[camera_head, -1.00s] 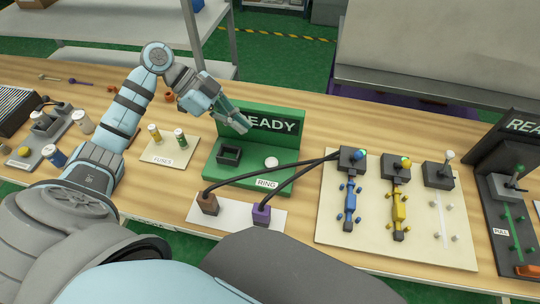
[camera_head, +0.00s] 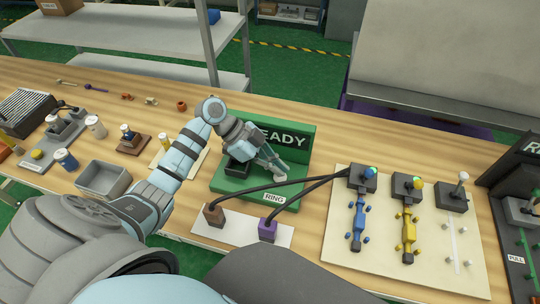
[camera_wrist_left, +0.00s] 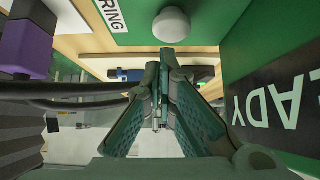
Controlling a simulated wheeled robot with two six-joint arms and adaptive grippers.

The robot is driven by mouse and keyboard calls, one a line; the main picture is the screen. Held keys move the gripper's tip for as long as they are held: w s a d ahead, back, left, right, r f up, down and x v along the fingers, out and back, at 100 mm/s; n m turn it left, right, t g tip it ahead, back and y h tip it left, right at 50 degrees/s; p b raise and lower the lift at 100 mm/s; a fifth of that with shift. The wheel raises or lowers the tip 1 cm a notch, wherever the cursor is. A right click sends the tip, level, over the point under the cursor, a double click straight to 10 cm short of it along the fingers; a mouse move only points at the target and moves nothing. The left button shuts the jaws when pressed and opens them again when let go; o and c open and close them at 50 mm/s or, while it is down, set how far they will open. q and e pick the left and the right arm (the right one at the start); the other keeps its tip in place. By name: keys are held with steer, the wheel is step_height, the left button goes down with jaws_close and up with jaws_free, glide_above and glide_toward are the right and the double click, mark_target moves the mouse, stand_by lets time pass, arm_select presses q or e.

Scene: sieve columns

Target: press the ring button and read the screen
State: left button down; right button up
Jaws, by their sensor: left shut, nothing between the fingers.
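The green ring station (camera_head: 240,192) stands on the bench with a dark screen (camera_head: 290,140) on its upright back. The "RING" label (camera_head: 274,198) is on the front of the base. The round white button (camera_wrist_left: 172,24) shows in the left wrist view just beyond my fingertips. My left gripper (camera_head: 275,170) is shut and empty, pointing down over the button, which it mostly hides in the head view. I cannot tell whether the fingertips (camera_wrist_left: 165,55) touch the button. My right gripper is not in view.
Two dark cables run from the brown plug (camera_head: 213,214) and purple plug (camera_head: 267,229) to a board (camera_head: 340,240) with blue and yellow parts at right. A grey bin (camera_head: 103,179) and small jars stand at left. Bare bench lies behind the station.

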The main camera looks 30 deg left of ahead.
arm_select(q)
steer(key=shift+f, duration=0.5)
